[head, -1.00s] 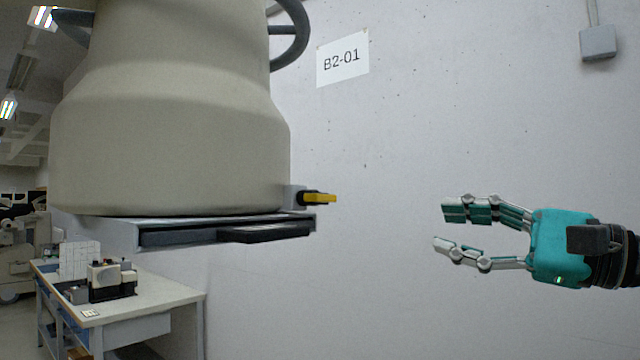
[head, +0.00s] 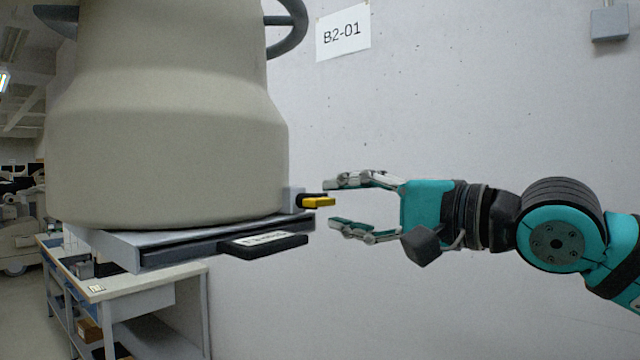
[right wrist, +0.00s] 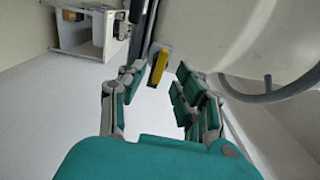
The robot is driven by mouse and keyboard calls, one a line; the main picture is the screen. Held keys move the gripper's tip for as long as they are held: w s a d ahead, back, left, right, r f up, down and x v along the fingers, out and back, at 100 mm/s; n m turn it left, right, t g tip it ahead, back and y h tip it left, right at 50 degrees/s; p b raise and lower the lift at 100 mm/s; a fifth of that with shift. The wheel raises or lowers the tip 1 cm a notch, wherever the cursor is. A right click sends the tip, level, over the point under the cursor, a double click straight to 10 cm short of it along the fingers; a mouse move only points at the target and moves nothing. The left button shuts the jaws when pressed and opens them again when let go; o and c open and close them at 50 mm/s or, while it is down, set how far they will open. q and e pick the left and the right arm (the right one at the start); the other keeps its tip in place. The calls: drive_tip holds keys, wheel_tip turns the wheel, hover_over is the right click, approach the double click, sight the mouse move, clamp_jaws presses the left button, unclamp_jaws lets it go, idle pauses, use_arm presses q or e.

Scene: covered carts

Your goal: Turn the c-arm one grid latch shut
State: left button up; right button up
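The grid latch (head: 318,202) is a small yellow lever on a grey block at the right edge of the big beige C-arm housing (head: 165,130). It points to the right in the head view. Below the housing is a flat grey frame (head: 115,250) with a dark slot and a black labelled handle (head: 265,246). My right gripper (head: 330,203) is open, its fingertips above and below the latch's outer end, with no clear contact. In the right wrist view the yellow latch (right wrist: 159,68) lies ahead, between the open fingers (right wrist: 152,85). My left gripper is not in view.
A white wall with a B2-01 sign (head: 343,34) stands behind. A curved grey handle (head: 292,30) sticks out at the housing's upper right. A workbench (head: 165,289) stands below left. The space right of the latch, around my right arm, is free.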

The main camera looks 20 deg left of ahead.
sight(327, 204)
drive_tip(key=shift+p+x, duration=0.65)
drive_tip(key=shift+x, duration=1.65)
drive_tip(key=shift+d, duration=0.1)
drive_tip(key=shift+c, duration=0.2)
clamp_jaws()
